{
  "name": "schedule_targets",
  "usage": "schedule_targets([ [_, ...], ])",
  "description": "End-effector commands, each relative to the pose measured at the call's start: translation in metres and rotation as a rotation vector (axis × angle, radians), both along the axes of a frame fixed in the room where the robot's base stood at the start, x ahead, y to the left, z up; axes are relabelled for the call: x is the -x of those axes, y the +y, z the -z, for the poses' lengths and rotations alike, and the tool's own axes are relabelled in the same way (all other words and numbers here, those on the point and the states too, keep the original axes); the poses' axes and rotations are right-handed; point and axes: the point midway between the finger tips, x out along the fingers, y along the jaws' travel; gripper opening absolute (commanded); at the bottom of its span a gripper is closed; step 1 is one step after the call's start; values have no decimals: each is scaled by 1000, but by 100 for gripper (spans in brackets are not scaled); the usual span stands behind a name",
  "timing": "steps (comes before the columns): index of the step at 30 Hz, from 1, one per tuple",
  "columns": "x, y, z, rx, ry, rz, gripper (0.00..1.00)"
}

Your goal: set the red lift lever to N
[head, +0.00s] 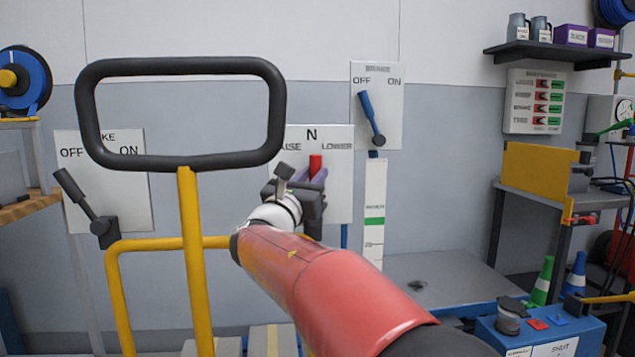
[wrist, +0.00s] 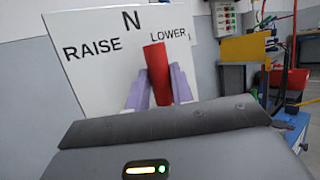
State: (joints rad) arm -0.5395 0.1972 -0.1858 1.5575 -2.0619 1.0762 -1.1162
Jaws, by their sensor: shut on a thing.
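The red lift lever (head: 315,166) stands close to upright in front of a white plate (head: 341,190) marked RAISE, N and LOWER. In the head view its tip is just under the N, slightly to its right. In the wrist view the lever (wrist: 156,78) shows between the N and LOWER marks, nearer LOWER. My gripper (head: 311,180) is shut on the lever, with a purple finger on each side of it in the wrist view (wrist: 159,92).
A dark lever (head: 82,203) on an OFF/ON plate stands at left, and a blue lever (head: 371,118) on another at upper right. A yellow post with a black loop handle (head: 182,165) stands in front at left. A yellow-backed bench (head: 541,178) is at right.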

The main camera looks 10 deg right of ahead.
Motion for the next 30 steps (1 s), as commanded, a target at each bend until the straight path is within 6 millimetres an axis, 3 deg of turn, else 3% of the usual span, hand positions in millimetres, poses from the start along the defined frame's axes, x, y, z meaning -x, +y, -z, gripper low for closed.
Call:
schedule_targets([
  [15,0,3,1,24,1,-1,0],
  [16,0,3,1,24,1,-1,26],
  [20,0,3,1,24,1,-1,43],
  [30,2,4,2,23,1,-1,45],
])
